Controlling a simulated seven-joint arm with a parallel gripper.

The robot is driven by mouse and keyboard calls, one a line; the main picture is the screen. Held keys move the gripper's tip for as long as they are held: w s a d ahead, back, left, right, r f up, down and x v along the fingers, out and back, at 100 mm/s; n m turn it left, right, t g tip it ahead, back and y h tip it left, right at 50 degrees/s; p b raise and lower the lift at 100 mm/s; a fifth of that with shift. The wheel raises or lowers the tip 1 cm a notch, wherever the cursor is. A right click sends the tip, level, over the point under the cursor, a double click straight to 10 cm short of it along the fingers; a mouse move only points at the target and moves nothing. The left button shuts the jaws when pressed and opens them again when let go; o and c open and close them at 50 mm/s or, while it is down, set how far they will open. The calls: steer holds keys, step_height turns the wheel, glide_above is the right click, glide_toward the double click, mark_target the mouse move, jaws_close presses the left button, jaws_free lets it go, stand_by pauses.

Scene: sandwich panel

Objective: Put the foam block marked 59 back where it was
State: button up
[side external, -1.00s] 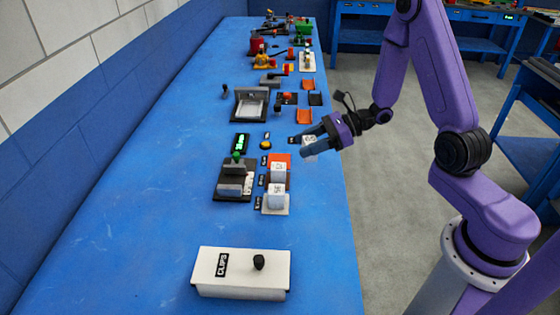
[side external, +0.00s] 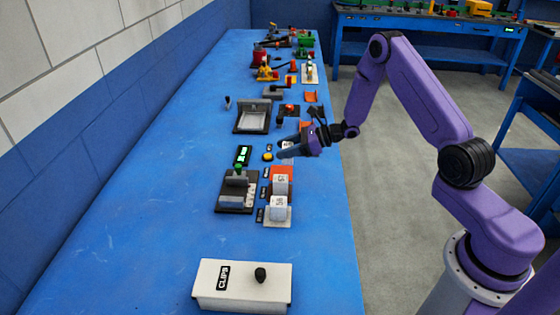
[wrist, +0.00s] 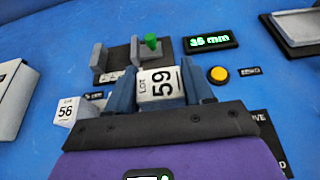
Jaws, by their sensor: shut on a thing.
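My gripper (wrist: 160,90) is shut on the white foam block marked LOT 59 (wrist: 162,83), which sits between the two blue fingers in the wrist view. In the side external view my gripper (side external: 284,153) is over the right half of the blue bench, beyond an orange pad (side external: 281,172). The held block is largely hidden there. Two white blocks, a farther one (side external: 281,184) and a nearer one (side external: 278,207), stand in a row nearer the camera, with small black labels to their left. A block marked LOT 56 (wrist: 68,111) shows at left in the wrist view.
A dark fixture with a green knob (side external: 237,190) stands left of the row. A green-lit display (side external: 243,156) and yellow button (side external: 267,157) lie close by. A white CLIPS box (side external: 243,287) stands near the front. The bench's left side is clear.

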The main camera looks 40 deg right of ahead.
steer(key=w+f, duration=0.2)
steer(key=f, duration=0.1)
steer(key=shift+w+f, duration=0.1)
steer(key=shift+w, duration=0.25)
steer(key=shift+w+f, duration=0.1)
steer(key=shift+f, duration=1.55)
steer(key=shift+f, duration=0.15)
steer(key=o, duration=1.1)
